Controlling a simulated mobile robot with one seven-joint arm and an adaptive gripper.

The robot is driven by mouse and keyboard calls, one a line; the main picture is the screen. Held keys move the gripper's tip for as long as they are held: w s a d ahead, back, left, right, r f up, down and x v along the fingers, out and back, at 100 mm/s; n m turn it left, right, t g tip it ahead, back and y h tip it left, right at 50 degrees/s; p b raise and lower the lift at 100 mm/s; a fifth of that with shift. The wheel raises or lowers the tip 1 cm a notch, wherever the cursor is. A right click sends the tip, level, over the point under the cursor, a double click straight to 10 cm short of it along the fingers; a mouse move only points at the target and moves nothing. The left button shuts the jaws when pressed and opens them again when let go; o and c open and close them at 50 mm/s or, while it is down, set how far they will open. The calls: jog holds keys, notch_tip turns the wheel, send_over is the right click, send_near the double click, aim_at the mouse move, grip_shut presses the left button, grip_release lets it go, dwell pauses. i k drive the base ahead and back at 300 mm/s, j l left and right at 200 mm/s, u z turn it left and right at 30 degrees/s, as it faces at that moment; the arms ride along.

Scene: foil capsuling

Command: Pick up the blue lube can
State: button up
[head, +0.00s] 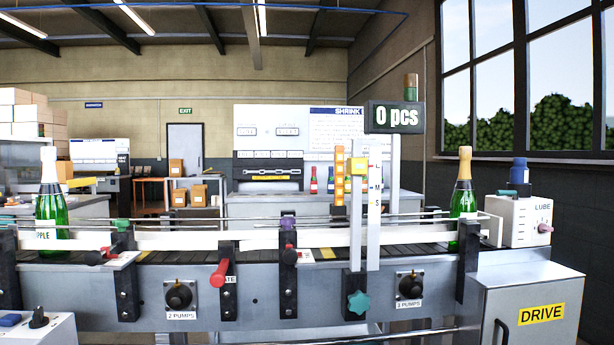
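A blue can (519,171), narrower at its top, stands upright on a white box labelled LUBE (520,219) at the right end of the conveyor. The box sits on top of the grey machine cabinet and has a pinkish knob on its right side. A dark pad or tray seems to lie under the can, but it is too small to tell. My gripper and arm are not in view, so nothing is seen touching the can.
A green bottle with gold foil (464,198) stands just left of the LUBE box, and another green bottle (50,200) stands at the far left. The conveyor (340,254) runs across the front, with rails and clamps. A post carries a "0 pcs" display (396,117).

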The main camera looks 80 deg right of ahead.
aim_at(519, 173)
jog(key=z, duration=3.75)
jog(key=i+l, duration=0.2)
jog(key=l, duration=0.2)
jog(key=i+l, duration=0.2)
jog(key=l, duration=0.2)
jog(key=i+l, duration=0.2)
jog(key=l, duration=0.25)
jog(key=i+l+u, duration=0.1)
jog(key=u, duration=0.25)
jog(key=l+u, duration=0.2)
jog(key=u, duration=0.15)
jog(key=l+u, duration=0.2)
jog(key=u, duration=0.15)
jog(key=i+l+u, duration=0.1)
jog(key=i+u, duration=0.15)
jog(key=i+l+u, duration=0.25)
jog(key=i, duration=0.15)
jog(key=i+l, duration=0.15)
jog(key=i, duration=0.2)
